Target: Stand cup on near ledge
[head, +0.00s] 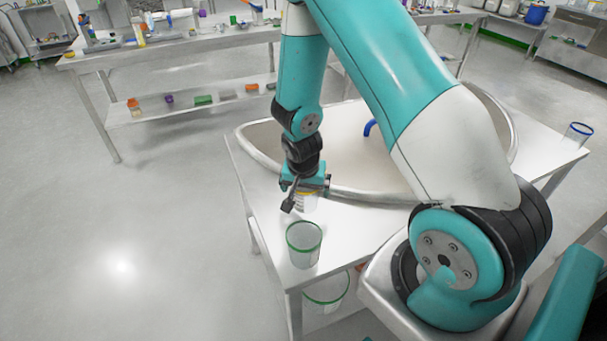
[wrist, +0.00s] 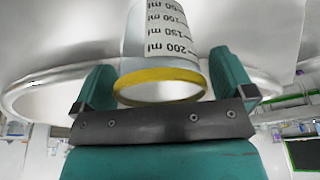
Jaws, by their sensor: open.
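A clear cup (wrist: 150,45) with a yellow rim and printed ml marks is between the two fingers of my gripper (wrist: 163,80) in the wrist view. My gripper (head: 305,185) is open, with the fingers on either side of the cup, close to its wall; I cannot tell whether they touch it. In the head view the cup (head: 307,202) appears upright on the near ledge (head: 345,215), the pale strip in front of the basin (head: 345,150). My gripper hides part of it.
A green-rimmed clear container (head: 303,245) stands on the same ledge, nearer the corner. Another green-rimmed bin (head: 326,292) is lower, under the table. A blue-rimmed cup (head: 577,135) stands at the far right. A bench (head: 190,52) with labware is at the back left.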

